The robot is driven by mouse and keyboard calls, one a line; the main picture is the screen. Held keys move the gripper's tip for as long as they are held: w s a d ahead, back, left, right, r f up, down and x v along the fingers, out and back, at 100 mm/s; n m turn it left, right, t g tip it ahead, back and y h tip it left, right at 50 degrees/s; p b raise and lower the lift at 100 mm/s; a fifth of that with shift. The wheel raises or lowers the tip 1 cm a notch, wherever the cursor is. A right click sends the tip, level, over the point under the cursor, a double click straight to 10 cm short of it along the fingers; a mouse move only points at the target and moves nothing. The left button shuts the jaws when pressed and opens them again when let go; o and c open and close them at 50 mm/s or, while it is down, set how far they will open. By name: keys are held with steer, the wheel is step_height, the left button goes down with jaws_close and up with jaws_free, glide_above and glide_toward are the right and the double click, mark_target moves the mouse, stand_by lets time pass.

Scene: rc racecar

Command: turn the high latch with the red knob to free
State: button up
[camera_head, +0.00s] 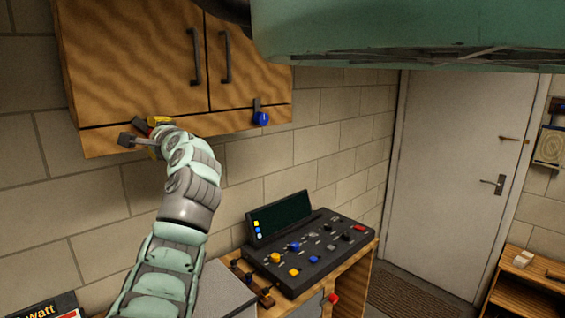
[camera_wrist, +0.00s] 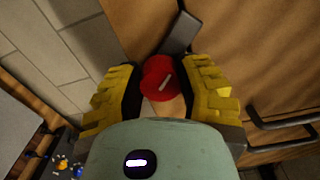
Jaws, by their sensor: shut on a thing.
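The red knob (camera_wrist: 158,80) sits between the two yellow-and-black fingers of my gripper (camera_wrist: 160,92) in the wrist view. It has a pale mark on its face. A grey latch bar (camera_wrist: 181,34) extends from behind it, slanting up and right in that view, over the cabinet wood. In the head view my gripper (camera_head: 152,133) is at the lower left edge of the wooden cabinet (camera_head: 130,60), shut on the red knob. The knob is mostly hidden there by the gripper and arm.
A second latch with a blue knob (camera_head: 262,119) is on the cabinet's lower edge to the right. Dark handles (camera_head: 195,57) stick out from the doors. A control console (camera_head: 310,245) stands below. A green structure (camera_head: 400,35) fills the upper right. A white door (camera_head: 440,180) is beyond.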

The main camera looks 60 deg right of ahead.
steer(key=n+b, duration=0.2)
steer(key=b, duration=0.1)
steer(key=f+n+b, duration=0.1)
steer(key=b, duration=0.2)
steer(key=shift+w+a+f+n+b, duration=0.1)
steer(key=shift+w+f+n+b, duration=0.05)
steer(key=shift+n+b, duration=0.25)
steer(key=n+b, duration=0.4)
steer(key=b, duration=0.2)
steer(key=shift+b, duration=0.3)
steer(key=shift+r+n+b, duration=0.25)
steer(key=shift+n+b, duration=0.15)
steer(key=shift+b, duration=0.05)
steer(key=shift+r, duration=0.15)
steer(key=o, duration=1.2)
